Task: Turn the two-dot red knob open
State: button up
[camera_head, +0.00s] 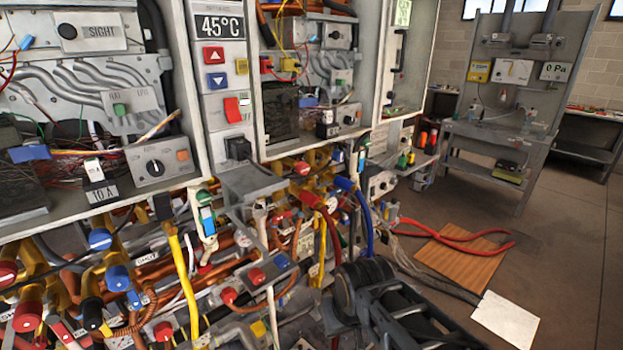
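Several red knobs show among the pipes below the heater cabinets. One red knob (301,168) is at the upper middle, one (257,275) is on a grey bracket, and one (228,295) is just below left of it. Larger red knobs (26,316) stand at the lower left edge. Dot marks are too small to make out, so I cannot tell which knob has two dots. Dark jointed parts, apparently of my arm, fill the bottom middle, right of these knobs. I cannot make out gripper fingertips there, and nothing is seen touching a knob.
Blue knobs (117,278), yellow pipes and hoses crowd around the red knobs. A grey bracket (250,185) juts out below the 45°C panel (220,26). A wooden board (463,262) and a white sheet (505,319) lie on the floor. Open floor extends at right.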

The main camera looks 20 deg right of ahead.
aim_at(301, 169)
jog(key=u, duration=1.85)
jog(key=k, duration=0.1)
jog(key=z, duration=2.45)
jog(key=i, duration=0.35)
jog(key=u, duration=1.2)
